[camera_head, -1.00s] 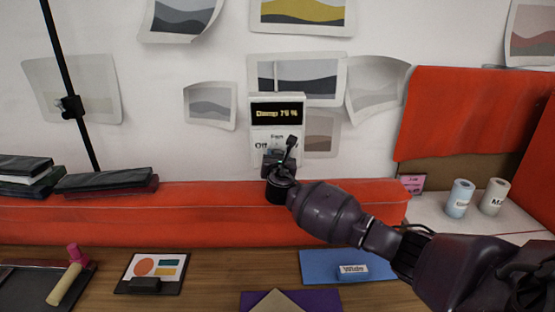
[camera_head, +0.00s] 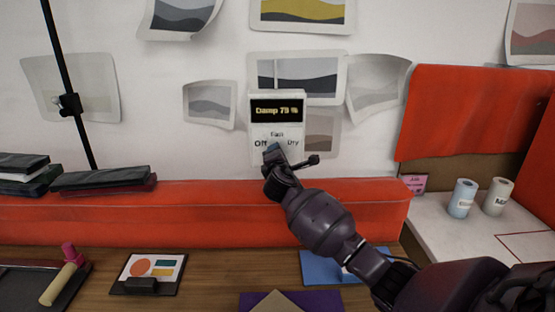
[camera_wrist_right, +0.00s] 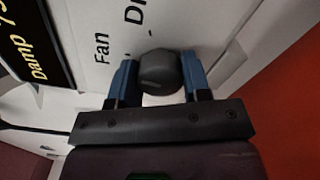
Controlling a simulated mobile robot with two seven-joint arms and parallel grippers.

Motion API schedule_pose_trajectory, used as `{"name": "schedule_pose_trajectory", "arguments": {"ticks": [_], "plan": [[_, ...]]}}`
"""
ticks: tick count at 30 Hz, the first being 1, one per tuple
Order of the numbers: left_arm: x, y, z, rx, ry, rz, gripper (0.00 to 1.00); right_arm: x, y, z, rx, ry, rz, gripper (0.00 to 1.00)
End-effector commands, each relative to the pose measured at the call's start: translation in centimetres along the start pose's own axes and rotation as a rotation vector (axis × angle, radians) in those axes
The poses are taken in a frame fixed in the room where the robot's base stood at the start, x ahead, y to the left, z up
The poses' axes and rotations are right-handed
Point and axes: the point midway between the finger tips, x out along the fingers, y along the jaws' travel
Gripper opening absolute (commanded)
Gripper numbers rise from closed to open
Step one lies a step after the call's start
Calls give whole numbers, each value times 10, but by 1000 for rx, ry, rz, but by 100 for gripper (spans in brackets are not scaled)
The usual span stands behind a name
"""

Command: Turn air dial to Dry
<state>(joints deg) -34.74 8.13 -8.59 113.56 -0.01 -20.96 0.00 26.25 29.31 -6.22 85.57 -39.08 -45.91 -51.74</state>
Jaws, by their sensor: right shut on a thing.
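The white air control panel (camera_head: 258,133) is on the wall in the middle of the head view. Its black display (camera_head: 277,110) reads "Damp 79 %". My left gripper is not in view.
A red padded ledge (camera_head: 150,215) runs below the panel. The wooden table (camera_head: 215,270) holds a card stand, a blue mat and a roller. Two labelled rolls (camera_head: 462,198) stand at the right. A black pole (camera_head: 70,85) rises at the left.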

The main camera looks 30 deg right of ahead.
Motion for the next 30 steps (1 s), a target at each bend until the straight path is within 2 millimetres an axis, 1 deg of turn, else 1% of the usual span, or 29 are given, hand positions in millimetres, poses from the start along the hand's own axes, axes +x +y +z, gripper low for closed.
{"name": "schedule_pose_trajectory", "arguments": {"ticks": [1,11,18,24,30], "plan": [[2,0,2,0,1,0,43,0,-3,-2,45,1,-3,20],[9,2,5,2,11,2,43,0,-3,-2,359,1,-4,20],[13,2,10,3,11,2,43,0,-3,-2,579,1,-3,20],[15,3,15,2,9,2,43,0,-3,-2,735,1,-4,20],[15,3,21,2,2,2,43,0,-3,-2,846,1,-5,20]]}}
